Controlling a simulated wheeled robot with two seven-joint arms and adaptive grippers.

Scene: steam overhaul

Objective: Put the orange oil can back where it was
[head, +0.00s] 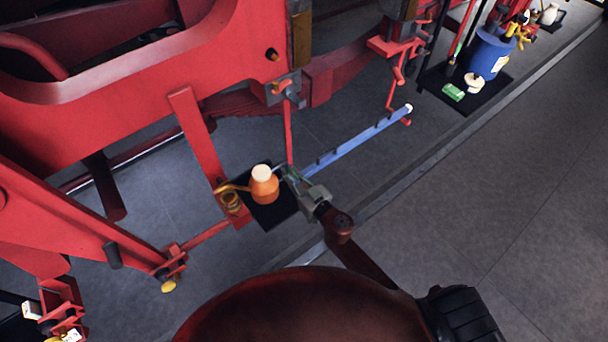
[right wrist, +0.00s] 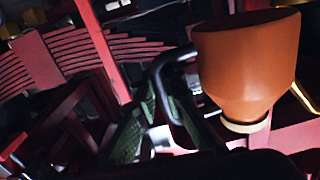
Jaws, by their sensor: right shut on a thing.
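The orange oil can (head: 263,188) has a cream top and a thin spout pointing left. In the head view it appears upright, over or on a small black mat (head: 270,214); I cannot tell whether it touches the mat. My right gripper (head: 288,177) comes from the lower right and is shut on the can's dark handle. In the right wrist view the can's orange body (right wrist: 248,62) looks upside down, with its cream collar lowest. The dark handle (right wrist: 162,90) lies between the green-grey fingers (right wrist: 150,125). My left gripper is not in view.
A red locomotive frame (head: 120,95) fills the left and top. A red bar (head: 194,130) and a brass fitting (head: 231,203) stand close left of the can. A blue bar (head: 355,142) lies behind the gripper. A blue drum (head: 490,55) stands at upper right. The right floor is clear.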

